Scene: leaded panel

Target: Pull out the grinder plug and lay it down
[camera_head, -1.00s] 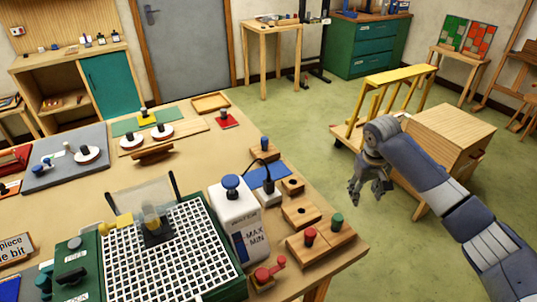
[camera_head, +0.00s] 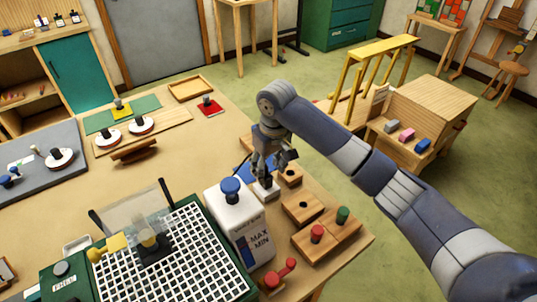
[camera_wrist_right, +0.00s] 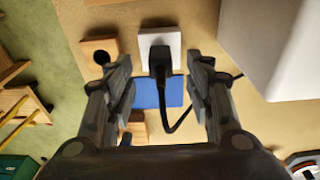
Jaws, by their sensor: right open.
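The black grinder plug (camera_wrist_right: 160,62) sits in a white socket block (camera_wrist_right: 168,40) in the right wrist view, its black cord curving down and off to the right. In the head view the socket block (camera_head: 267,190) shows under my right gripper (camera_head: 270,170), which hides most of the plug. My right gripper is open, with one finger on each side of the plug and a gap on both sides. The grinder (camera_head: 65,286) is green with a white grid top. My left gripper is not in view.
A white water tank (camera_head: 253,232) with a blue knob stands close beside the socket. Wooden blocks (camera_head: 303,207), some with red and green pegs, lie on the other side. A blue mat (camera_wrist_right: 176,91) lies by the socket. The table's middle (camera_head: 195,150) has bare room.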

